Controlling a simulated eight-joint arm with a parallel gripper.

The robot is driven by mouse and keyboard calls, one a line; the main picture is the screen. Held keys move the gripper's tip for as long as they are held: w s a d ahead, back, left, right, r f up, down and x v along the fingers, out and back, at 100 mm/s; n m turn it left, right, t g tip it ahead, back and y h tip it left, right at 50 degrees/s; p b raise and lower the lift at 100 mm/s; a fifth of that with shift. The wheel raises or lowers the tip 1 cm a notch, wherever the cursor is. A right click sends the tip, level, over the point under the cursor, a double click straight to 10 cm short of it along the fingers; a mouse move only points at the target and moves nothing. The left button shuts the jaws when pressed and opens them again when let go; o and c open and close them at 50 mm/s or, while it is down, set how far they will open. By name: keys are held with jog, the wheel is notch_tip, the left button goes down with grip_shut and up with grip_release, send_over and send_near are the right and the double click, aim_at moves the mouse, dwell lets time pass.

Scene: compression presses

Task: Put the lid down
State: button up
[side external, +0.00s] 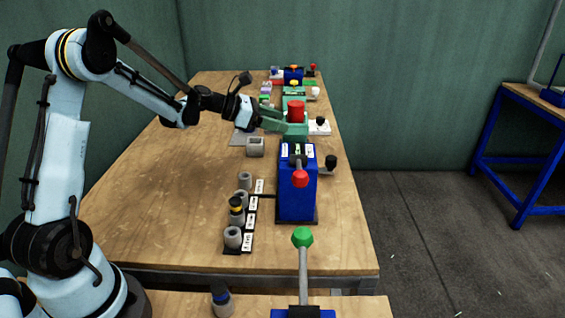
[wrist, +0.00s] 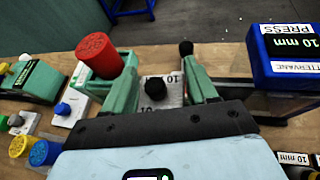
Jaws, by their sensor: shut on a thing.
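My gripper (wrist: 160,78) has its two green fingers on either side of a white plate with a black knob, marked 10, which I take as the lid (wrist: 145,98). The fingers seem shut on its sides. In the side external view the lid's black knob (side external: 320,121) shows just right of my gripper (side external: 290,128), on the far side of the blue press (side external: 297,195). The fingers hide part of the lid, and I cannot tell whether its underside touches anything.
A red cylinder (wrist: 98,55) is close beside the left finger. The blue 10 mm press (wrist: 285,55) is at the right of the wrist view. A white plate with a blue knob (wrist: 68,112) lies left.

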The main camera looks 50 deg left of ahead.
jog(key=s+a+f, duration=0.3)
jog(key=s+a, duration=0.1)
jog(key=a, duration=0.1)
jog(key=m, duration=0.1)
send_over(254, 170)
notch_tip(254, 170, down, 5)
jog(key=shift+s+r, duration=0.1)
jog(key=shift+f, duration=2.6)
jog(key=shift+f, duration=0.15)
jog(key=o, duration=1.5)
